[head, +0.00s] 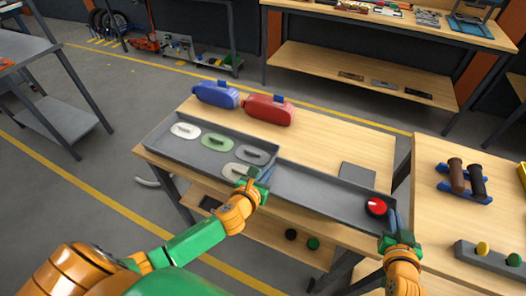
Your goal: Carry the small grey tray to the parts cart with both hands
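A shallow grey tray (312,191) lies on the wooden workbench (330,143), with a red round part (376,206) at its right end. A second grey tray (160,141), holding several oval handled parts, lies directly to its left. My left gripper (257,180) is at the left end of the tray with the red part, near the corner of the other tray. My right gripper (394,232) is at that tray's right end. The fingers are small and partly hidden, so I cannot tell whether either grips the tray. I cannot tell which cart is the parts cart.
A flat grey plate (358,173) lies behind the right tray. A wooden table (428,188) with handled tools is at right. A grey two-level cart (22,47) stands at far left, with open floor between.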

